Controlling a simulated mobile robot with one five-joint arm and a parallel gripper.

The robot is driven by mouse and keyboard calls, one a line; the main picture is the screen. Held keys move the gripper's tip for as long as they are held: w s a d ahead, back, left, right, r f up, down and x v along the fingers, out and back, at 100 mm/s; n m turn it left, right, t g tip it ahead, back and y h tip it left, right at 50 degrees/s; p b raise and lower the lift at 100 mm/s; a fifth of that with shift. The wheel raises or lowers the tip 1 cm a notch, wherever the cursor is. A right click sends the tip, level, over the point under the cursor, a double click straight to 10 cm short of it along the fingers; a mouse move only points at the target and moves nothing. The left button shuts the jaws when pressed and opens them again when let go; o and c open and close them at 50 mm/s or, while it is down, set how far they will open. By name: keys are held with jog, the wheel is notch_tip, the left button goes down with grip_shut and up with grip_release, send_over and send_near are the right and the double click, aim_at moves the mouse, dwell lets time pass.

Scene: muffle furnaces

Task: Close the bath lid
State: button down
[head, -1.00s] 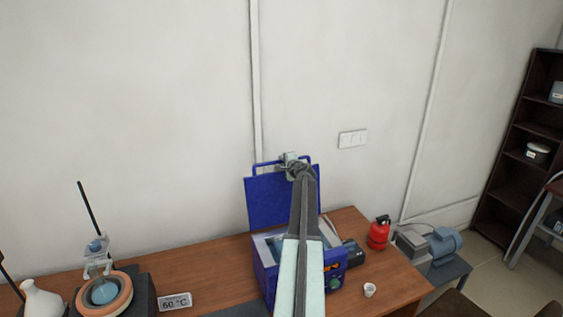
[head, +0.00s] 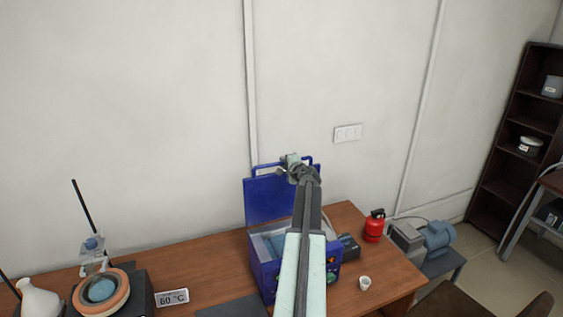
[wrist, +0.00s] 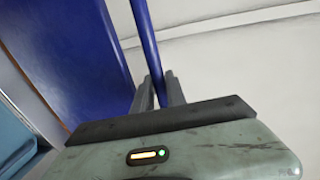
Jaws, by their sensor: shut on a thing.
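The blue water bath (head: 262,268) stands on the wooden table with its top open. Its blue lid (head: 266,203) stands upright at the back of the bath, near the wall. A blue bar handle (head: 262,166) runs along the lid's top edge. My gripper (head: 290,164) is at this handle, and my arm hides the right part of the lid and bath. In the wrist view, the handle bar (wrist: 145,35) passes between the gripper's fingers (wrist: 161,92), which are shut on it. The lid's blue face (wrist: 70,55) fills the left of that view.
A red bottle (head: 374,226) and a small white cup (head: 365,284) are right of the bath. A heating mantle (head: 120,295) with a flask, a "60 °C" sign (head: 172,297) and a white vessel (head: 40,300) are at left. A pump (head: 437,238) stands beyond the table's right end.

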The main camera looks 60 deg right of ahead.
jog(key=shift+s+a, duration=0.55)
jog(key=shift+s, duration=0.2)
jog(key=shift+s+a+f+b, duration=0.25)
jog(key=shift+s+a, duration=0.55)
jog(key=shift+s, duration=0.3)
jog(key=shift+s+a+f+b, duration=0.25)
jog(key=shift+s+a, duration=0.5)
jog(key=shift+s, duration=0.3)
jog(key=shift+a, duration=0.1)
jog(key=shift+s+a+f+b, duration=0.3)
jog(key=shift+s+a, duration=0.2)
jog(key=shift+s, duration=0.2)
jog(key=shift+s+a+f+b, duration=0.25)
jog(key=shift+s+a+b, duration=0.15)
jog(key=shift+s, duration=0.25)
jog(key=shift+s+a+f+b, duration=0.3)
jog(key=shift+s+a, duration=0.25)
jog(key=shift+s, duration=0.15)
jog(key=shift+f, duration=0.1)
jog(key=shift+s+a+f+b, duration=0.65)
jog(key=shift+s+a+b, duration=0.1)
jog(key=shift+s, duration=0.2)
jog(key=shift+s+a+f+b, duration=0.6)
jog(key=shift+s+a, duration=0.1)
jog(key=shift+s, duration=0.25)
jog(key=shift+f, duration=0.1)
